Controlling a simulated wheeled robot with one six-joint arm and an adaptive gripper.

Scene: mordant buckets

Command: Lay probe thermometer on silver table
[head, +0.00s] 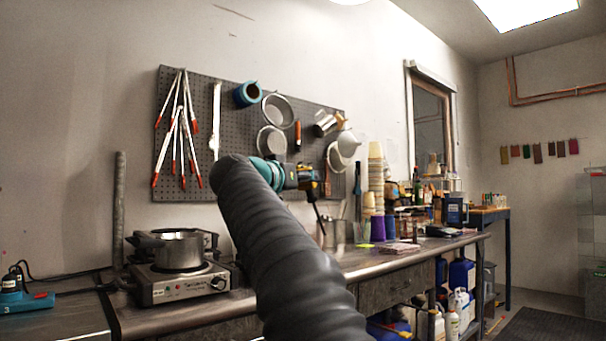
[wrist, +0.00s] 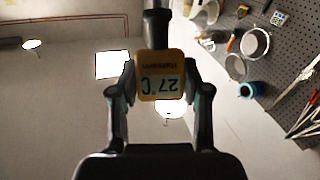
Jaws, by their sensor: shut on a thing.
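My gripper (head: 305,176) is raised above the workbench, in front of the pegboard. It is shut on the probe thermometer (head: 313,189), whose dark probe points down in the head view. In the wrist view the thermometer (wrist: 160,78) has a yellow body reading 27°C, upside down, pinched between the two fingers of my gripper (wrist: 160,88). Its dark stem runs to the top of that picture. A long table with a silver-grey metal top (head: 362,265) runs along the wall below; my arm hides part of it.
A hot plate (head: 180,284) with a metal pot (head: 180,249) stands at left. Stacked cups (head: 376,180), a purple cup (head: 378,228) and bottles crowd the table's back and far end. A pinkish stack (head: 397,248) lies near the front edge. Some bare metal shows around it.

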